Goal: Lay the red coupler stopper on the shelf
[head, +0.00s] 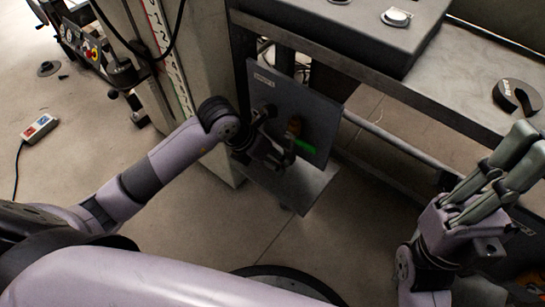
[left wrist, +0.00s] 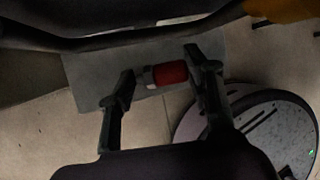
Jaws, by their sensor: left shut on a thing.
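The red coupler stopper (left wrist: 170,75), a small red cylinder with a pale end, is between the fingers of my left gripper (left wrist: 160,78) in the left wrist view. The gripper is shut on it, one finger at each end. In the head view my left gripper (head: 272,155) is in front of a dark upright panel (head: 312,108), and the stopper cannot be made out there. A flat grey shelf plate (head: 308,188) is low, below the panel. It also shows behind the stopper in the left wrist view (left wrist: 90,88). My right gripper (head: 508,160) is at the right; its finger gap is unclear.
A steel bench (head: 440,105) runs along the back right, with a dark slotted ring (head: 517,96) on it. Open floor lies in front.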

